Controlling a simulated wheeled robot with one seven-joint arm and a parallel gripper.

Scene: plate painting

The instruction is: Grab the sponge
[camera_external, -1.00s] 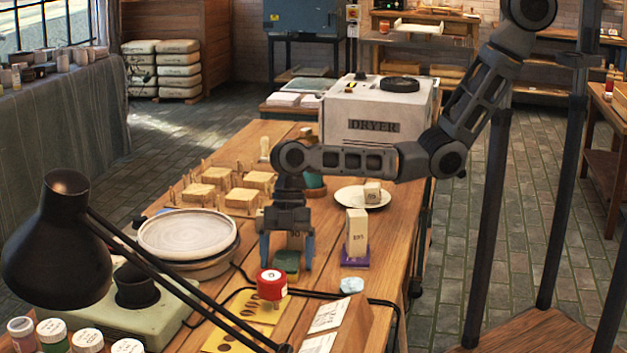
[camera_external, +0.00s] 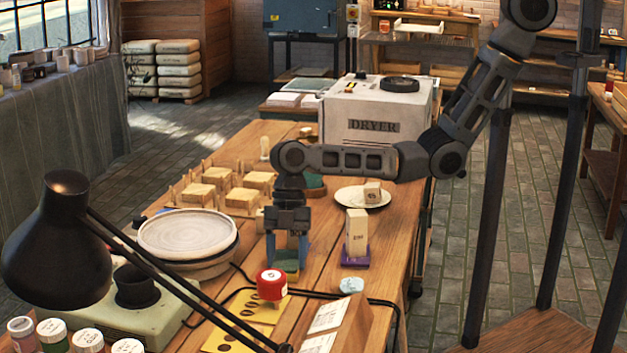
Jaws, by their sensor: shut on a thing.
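My gripper (camera_external: 286,258) points straight down over the table. Its two blue fingers are shut on a block with a green base (camera_external: 286,266), standing low at the table top. The upper part of this block is mostly hidden by the fingers and hand. A similar pale block (camera_external: 356,232) stands upright on a purple base (camera_external: 355,261) to the right. Nothing in view is plainly marked as a sponge; I cannot tell whether the green base is one. A small light blue lump (camera_external: 351,286) lies on the table nearer the camera.
A round pale wheel plate (camera_external: 187,233) is to the left. A white plate (camera_external: 350,199) with a small block and the dryer (camera_external: 375,120) are behind. A black lamp (camera_external: 62,245) fills the left foreground.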

